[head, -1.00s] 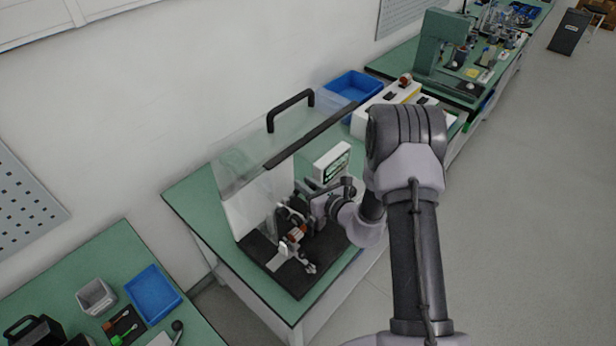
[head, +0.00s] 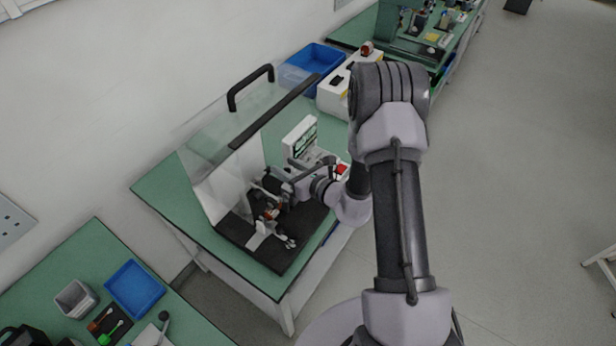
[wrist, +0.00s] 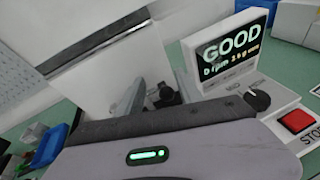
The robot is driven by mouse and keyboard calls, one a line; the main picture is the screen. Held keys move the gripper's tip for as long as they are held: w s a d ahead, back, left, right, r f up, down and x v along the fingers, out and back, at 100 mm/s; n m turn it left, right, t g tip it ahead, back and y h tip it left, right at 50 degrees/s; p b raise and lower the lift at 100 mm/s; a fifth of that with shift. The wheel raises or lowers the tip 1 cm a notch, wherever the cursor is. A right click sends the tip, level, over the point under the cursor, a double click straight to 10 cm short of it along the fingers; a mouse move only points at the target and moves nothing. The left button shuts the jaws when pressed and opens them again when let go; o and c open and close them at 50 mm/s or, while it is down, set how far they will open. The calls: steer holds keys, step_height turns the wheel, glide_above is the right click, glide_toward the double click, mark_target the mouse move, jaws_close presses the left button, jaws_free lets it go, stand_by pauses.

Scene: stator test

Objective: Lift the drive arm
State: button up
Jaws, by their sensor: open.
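The test fixture (head: 263,234) stands on a black base under a raised clear cover (head: 215,135). It carries a copper-orange part and light metal pieces. I cannot clearly pick out the drive arm among them. My gripper (head: 268,184) is at the fixture's upper side, close to the copper part, and its jaws are open. In the wrist view, a grey finger shows past my gripper's body, with a dark part of the fixture (wrist: 166,97) beside it. My gripper's body hides most of the fixture there, and contact cannot be told.
A display unit (head: 301,140) reading GOOD stands just right of my gripper; a knob (wrist: 257,97) and red stop button (wrist: 297,121) show in the wrist view. A blue bin (head: 312,62) and white box (head: 335,92) are behind. The green bench's (head: 160,188) left end is clear.

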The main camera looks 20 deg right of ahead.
steer(key=v, duration=1.2)
steer(key=shift+s+p, duration=0.2)
steer(key=shift+p, duration=0.1)
steer(key=shift+d, duration=0.15)
